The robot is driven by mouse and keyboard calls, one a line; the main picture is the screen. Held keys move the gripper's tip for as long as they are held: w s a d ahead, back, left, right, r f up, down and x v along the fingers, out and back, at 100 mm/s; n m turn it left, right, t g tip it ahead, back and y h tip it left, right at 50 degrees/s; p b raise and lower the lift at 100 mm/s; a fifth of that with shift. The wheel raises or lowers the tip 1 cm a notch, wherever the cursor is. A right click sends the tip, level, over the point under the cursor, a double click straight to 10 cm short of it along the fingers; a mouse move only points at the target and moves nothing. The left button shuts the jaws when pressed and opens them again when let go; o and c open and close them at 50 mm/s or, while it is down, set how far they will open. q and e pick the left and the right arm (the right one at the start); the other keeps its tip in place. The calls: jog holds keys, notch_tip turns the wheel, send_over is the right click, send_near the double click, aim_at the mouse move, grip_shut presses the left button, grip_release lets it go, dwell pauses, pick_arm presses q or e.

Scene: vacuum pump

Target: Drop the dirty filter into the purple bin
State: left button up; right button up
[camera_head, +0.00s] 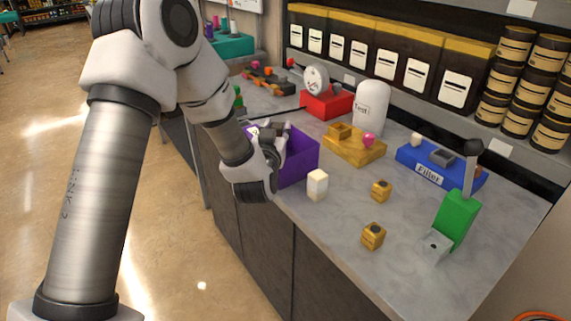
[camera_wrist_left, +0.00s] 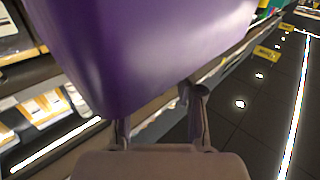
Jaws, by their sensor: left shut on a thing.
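The purple bin (camera_head: 300,160) stands at the counter's front edge, its open top facing up. My left gripper (camera_head: 277,137) reaches over its rim from the left, fingers at the bin's mouth. It is shut on the dirty filter, which the bin wall and the gripper hide. In the left wrist view the outer wall of the purple bin (camera_wrist_left: 150,45) fills the upper middle. The fingers of my left gripper (camera_wrist_left: 160,112) run up to its edge, and their tips are hidden behind it. My right gripper is not in view.
A white block (camera_head: 317,185) stands on the counter close to the bin. Yellow cubes (camera_head: 373,236), a green lever device (camera_head: 457,217), a blue filter base (camera_head: 437,167), a yellow base (camera_head: 354,147) and a red gauge base (camera_head: 326,105) stand to the right and behind.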

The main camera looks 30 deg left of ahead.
pick_arm(q)
jog(key=o, duration=1.1)
jog(key=shift+o, duration=0.7)
jog(key=shift+w, duration=0.1)
jog(key=v, duration=0.7)
jog(key=shift+s, duration=0.3)
